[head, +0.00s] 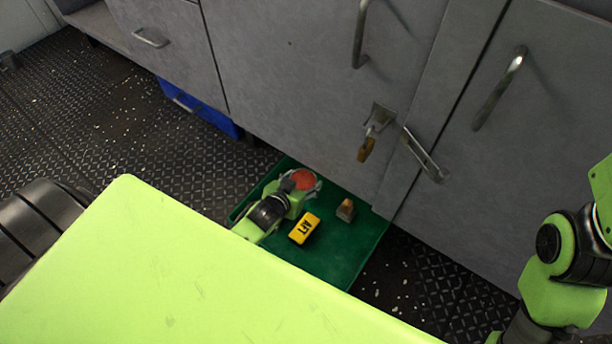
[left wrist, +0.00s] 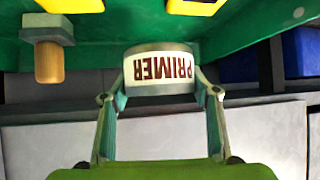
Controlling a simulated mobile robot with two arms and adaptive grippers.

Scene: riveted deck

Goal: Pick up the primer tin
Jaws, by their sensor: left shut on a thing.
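The primer tin (head: 303,179) has an orange-red top in the head view. In the left wrist view it appears as a short round tin (left wrist: 160,72) with a white label reading PRIMER upside down. My left gripper (head: 300,187) is shut on the tin, one finger on each side of it; its fingers also show in the left wrist view (left wrist: 163,95). The tin is over the far part of a green tray (head: 350,262). I cannot tell whether it touches the tray. My right gripper is out of view.
A yellow block with black letters (head: 304,228) and a small grey and tan object (head: 346,210) lie on the tray near my left gripper. Grey cabinets (head: 290,80) with handles and a hasp (head: 380,117) rise behind. A blue box (head: 199,107) sits beneath them at left.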

